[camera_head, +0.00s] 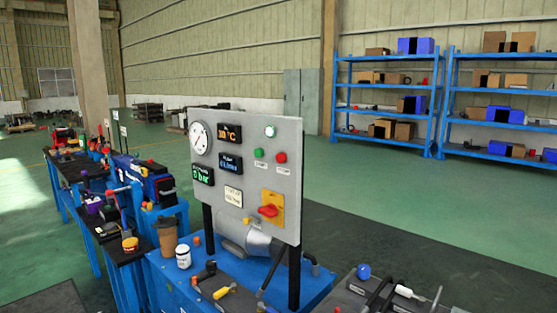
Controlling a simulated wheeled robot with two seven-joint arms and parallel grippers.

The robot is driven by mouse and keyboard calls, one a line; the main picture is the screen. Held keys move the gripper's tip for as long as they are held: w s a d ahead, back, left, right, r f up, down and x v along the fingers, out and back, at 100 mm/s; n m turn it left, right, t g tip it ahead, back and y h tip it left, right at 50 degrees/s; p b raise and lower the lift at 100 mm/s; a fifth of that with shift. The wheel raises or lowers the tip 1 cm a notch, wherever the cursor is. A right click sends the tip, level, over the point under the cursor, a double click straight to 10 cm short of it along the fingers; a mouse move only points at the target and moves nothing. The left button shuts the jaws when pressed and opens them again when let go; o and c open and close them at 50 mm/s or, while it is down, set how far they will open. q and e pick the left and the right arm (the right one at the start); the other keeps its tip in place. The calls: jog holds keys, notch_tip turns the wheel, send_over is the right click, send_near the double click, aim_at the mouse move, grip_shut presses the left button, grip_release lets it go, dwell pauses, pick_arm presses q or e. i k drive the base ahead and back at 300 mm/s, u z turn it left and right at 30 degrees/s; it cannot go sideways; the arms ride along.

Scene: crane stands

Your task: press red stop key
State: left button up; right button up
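A grey upright control panel (285,200) stands on black posts in the middle of the head view. The round red key (281,158) is on the panel's upper right part, with a small label below it. A green key (258,153) sits just left of it, and a pale round lamp (270,131) is above. A red rotary switch (268,210) on a yellow plate is lower on the panel. Nothing covers the red key. Neither of my grippers shows in the view.
The panel stands on a blue bench (225,275) holding a brown cup (167,238), a white jar (183,256) and a yellow-handled tool (224,291). More tools lie on a dark surface at bottom right. Blue shelves (385,110) stand far back. Green floor right of the panel is clear.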

aim_at(281, 158)
jog(key=k, duration=1.35)
jog(key=u, duration=0.5)
jog(key=i, duration=0.55)
jog(key=u, duration=0.95)
jog(key=i, duration=1.15)
jog(key=z, duration=0.9)
jog(key=i, duration=0.75)
jog(key=z, duration=0.85)
